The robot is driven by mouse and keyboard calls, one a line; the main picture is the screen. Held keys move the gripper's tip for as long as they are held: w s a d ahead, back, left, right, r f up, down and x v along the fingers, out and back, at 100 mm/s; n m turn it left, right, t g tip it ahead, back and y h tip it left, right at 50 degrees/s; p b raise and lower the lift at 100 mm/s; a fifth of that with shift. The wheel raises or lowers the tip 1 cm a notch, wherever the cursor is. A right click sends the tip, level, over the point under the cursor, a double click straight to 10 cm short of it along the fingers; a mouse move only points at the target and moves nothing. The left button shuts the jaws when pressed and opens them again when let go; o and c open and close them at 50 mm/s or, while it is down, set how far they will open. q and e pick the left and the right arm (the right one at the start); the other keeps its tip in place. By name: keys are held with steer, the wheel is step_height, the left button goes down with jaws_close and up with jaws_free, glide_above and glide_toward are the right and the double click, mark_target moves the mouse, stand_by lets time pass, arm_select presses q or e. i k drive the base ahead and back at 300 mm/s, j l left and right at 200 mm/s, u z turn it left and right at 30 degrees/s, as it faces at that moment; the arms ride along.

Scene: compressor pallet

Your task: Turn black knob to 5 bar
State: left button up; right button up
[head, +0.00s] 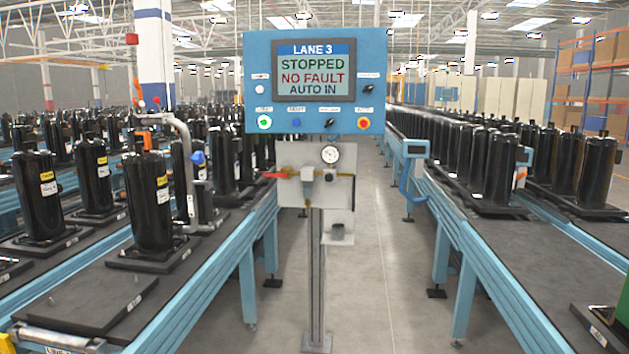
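A white round pressure gauge (330,154) sits on a pale mounting plate (341,194) below the blue control panel (258,66). Its needle and scale are too small to read. A small dark part (329,175) shows just below the gauge; I cannot tell whether it is the black knob. Small black switches show on the panel, one at the lower middle (330,123) and one at the right (367,89). A red handle (275,175) sticks out left of the plate. Neither of my grippers is in view.
The panel's screen (317,70) reads LANE 3, STOPPED, NO FAULT, AUTO IN. A grey post (317,270) carries it. Conveyors with black compressors (150,205) stand at left and right (484,168). The grey floor (385,290) right of the post is clear.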

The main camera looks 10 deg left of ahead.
mark_target(329, 176)
steer(key=i+l, duration=0.15)
steer(key=i, duration=0.3)
steer(key=i+l, duration=0.15)
steer(key=i, duration=0.35)
steer(key=i+l, duration=0.2)
steer(key=i, duration=0.25)
steer(key=i+l, duration=0.15)
steer(key=i, duration=0.35)
steer(key=i+l, duration=0.15)
steer(key=i, duration=0.3)
steer(key=j+u, duration=0.05)
